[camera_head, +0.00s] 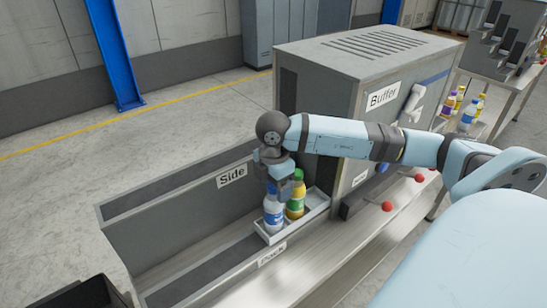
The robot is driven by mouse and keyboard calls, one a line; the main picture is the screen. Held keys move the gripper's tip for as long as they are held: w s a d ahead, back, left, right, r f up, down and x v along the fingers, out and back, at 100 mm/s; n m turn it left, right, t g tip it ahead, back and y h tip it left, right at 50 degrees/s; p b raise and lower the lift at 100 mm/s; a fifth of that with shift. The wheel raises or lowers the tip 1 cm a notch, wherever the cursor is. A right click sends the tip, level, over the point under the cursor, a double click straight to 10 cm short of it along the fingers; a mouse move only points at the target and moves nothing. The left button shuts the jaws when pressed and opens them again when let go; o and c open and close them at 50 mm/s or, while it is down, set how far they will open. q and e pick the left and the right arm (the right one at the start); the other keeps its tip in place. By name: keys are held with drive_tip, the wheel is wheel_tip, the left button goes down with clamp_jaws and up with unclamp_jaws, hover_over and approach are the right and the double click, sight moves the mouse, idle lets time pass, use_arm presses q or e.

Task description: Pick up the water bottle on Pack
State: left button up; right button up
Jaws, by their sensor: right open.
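The water bottle (274,217), clear and blue with a white label, stands upright in a shallow white tray (318,208). The tray sits on the ledge behind a label (272,255) that is hard to read and seems to say Pack. My right gripper (275,189) points down at the top of the water bottle, its jaws open around or just beside the cap; I cannot tell which. The gripper hides the bottle's top. My left gripper is not in view.
The Side bin wall (180,222) is to the left, and the grey Buffer machine (325,90) rises behind right. Several bottles stand on a far table (490,118).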

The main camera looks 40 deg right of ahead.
drive_tip(key=shift+f, duration=0.7)
clamp_jaws()
drive_tip(key=shift+r, duration=0.15)
